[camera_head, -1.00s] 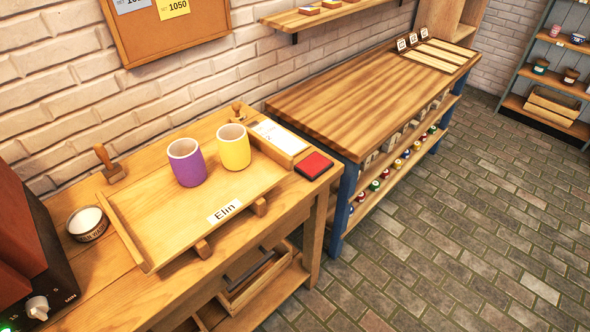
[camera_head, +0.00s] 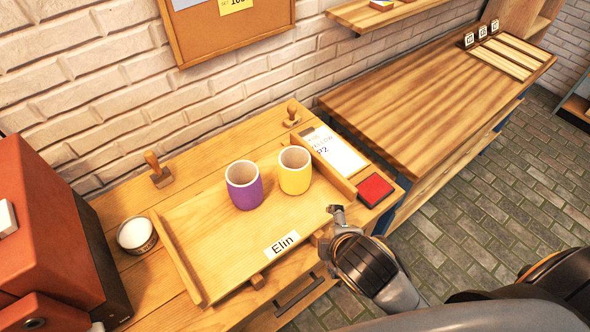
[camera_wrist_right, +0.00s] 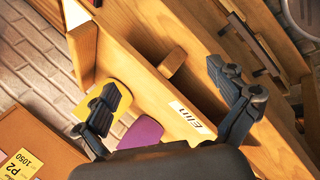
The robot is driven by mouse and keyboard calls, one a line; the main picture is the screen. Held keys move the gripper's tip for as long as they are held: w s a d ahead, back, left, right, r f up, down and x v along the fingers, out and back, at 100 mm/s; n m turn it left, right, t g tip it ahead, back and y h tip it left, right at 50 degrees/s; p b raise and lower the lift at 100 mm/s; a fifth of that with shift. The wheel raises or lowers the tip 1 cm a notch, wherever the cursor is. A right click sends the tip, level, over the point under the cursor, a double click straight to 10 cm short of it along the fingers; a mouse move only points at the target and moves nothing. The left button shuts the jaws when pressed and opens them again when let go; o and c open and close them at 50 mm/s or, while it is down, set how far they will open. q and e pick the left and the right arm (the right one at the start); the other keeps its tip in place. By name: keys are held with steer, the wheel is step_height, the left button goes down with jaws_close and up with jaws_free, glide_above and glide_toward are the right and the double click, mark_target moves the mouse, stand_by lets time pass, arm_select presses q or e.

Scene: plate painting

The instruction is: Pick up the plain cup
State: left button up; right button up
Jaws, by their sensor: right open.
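A purple cup (camera_head: 244,186) and a yellow cup (camera_head: 295,172) stand upright side by side on a wooden tray (camera_head: 210,250) labelled "Elin". Both look one-coloured from here; I cannot tell which is the plain one. My right gripper (camera_head: 338,212) is at the tray's front right, to the right of and nearer than the yellow cup, holding nothing. In the right wrist view its fingers (camera_wrist_right: 167,80) are spread apart. There the yellow cup (camera_wrist_right: 92,88) is partly hidden behind one finger, and the purple cup (camera_wrist_right: 143,130) is partly hidden by the gripper body. My left gripper is out of view.
A paper card (camera_head: 335,150) in a wooden holder and a red pad (camera_head: 375,190) lie right of the cups. Wooden stamps (camera_head: 158,172), a small white bowl (camera_head: 136,234) and a red machine (camera_head: 45,230) stand around the tray. The wooden counter (camera_head: 420,95) at right is mostly clear.

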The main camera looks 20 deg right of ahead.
steer(key=w+r+n+t, duration=0.1)
steer(key=r+n, duration=0.1)
steer(key=n, duration=0.2)
steer(key=w+a+r+n+t, duration=0.1)
steer(key=r+n, duration=0.1)
steer(key=n, duration=0.2)
steer(key=w+a+r+n+t, duration=0.1)
steer(key=w+r+n, duration=0.1)
steer(key=n, duration=0.1)
steer(key=shift+w+a+r+n+t, duration=0.1)
steer(key=shift+a+r+n+t, duration=0.2)
steer(key=shift+n, duration=0.1)
step_height(320, 180, up, 4)
steer(key=a+n+t, duration=0.1)
steer(key=n+t, duration=0.2)
steer(key=n, duration=0.6)
glide_toward(291, 154)
steer(key=p+x, duration=0.1)
steer(key=x, duration=0.5)
steer(key=shift+w+f, duration=0.2)
steer(key=shift+w, duration=0.05)
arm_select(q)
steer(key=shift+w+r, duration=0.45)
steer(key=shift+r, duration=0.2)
arm_select(e)
steer(key=shift+s, duration=0.1)
steer(key=shift+c, duration=0.2)
steer(key=c, duration=1.4)
steer(key=shift+r, duration=0.1)
